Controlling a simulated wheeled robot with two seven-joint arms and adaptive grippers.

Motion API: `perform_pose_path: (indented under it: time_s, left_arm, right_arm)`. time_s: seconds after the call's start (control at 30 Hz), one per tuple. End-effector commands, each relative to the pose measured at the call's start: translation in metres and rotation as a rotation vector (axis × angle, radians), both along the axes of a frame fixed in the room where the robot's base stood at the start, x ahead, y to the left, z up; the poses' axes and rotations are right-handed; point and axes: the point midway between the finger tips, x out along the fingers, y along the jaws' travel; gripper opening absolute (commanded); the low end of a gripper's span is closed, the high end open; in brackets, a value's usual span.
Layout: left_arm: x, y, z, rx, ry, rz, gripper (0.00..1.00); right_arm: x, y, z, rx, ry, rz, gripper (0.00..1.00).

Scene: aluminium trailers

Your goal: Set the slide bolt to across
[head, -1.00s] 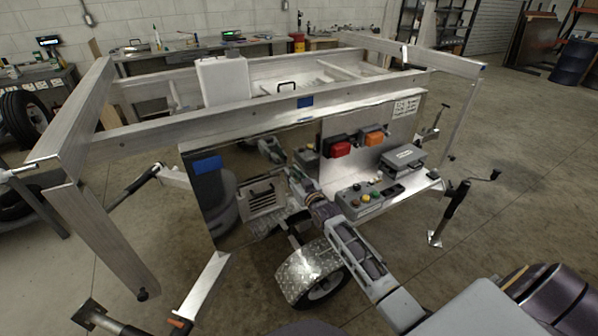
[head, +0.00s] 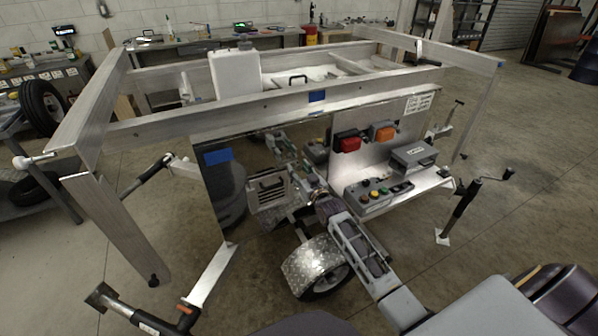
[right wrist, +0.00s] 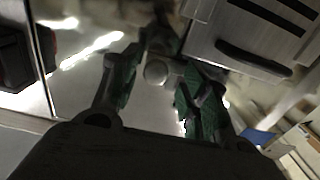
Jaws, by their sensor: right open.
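A round metal knob (right wrist: 156,72), which looks like the slide bolt's knob, shows in the right wrist view on a shiny metal panel. My right gripper (right wrist: 158,85) is open there, with one green-padded finger on each side of the knob. I cannot tell whether the fingers touch it. In the head view my right gripper (head: 289,155) is in front of the dark, reflective panel under the trailer frame. The bolt is too small and hidden there to tell which way it is set. My left gripper is not in view.
A louvred vent box (head: 268,190) is close to my right gripper. A grey control box with buttons (head: 368,195) and a red lamp (head: 348,142) are to the right. The trailer's long rail (head: 230,115) runs above, and a wheel fender (head: 310,262) is below.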

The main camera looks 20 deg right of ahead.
Motion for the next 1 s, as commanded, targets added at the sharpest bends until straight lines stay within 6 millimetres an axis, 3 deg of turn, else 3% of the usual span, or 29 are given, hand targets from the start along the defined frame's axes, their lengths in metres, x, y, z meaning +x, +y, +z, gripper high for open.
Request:
perform_pose_path:
  time_s: [0.37,1.0]
  left_arm:
    - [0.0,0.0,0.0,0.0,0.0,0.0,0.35]
    - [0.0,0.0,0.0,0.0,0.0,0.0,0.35]
  right_arm:
    - [-0.012,-0.001,-0.001,-0.001,0.001,-0.001,0.45]
    - [-0.065,-0.002,-0.001,-0.001,0.002,0.0,0.45]
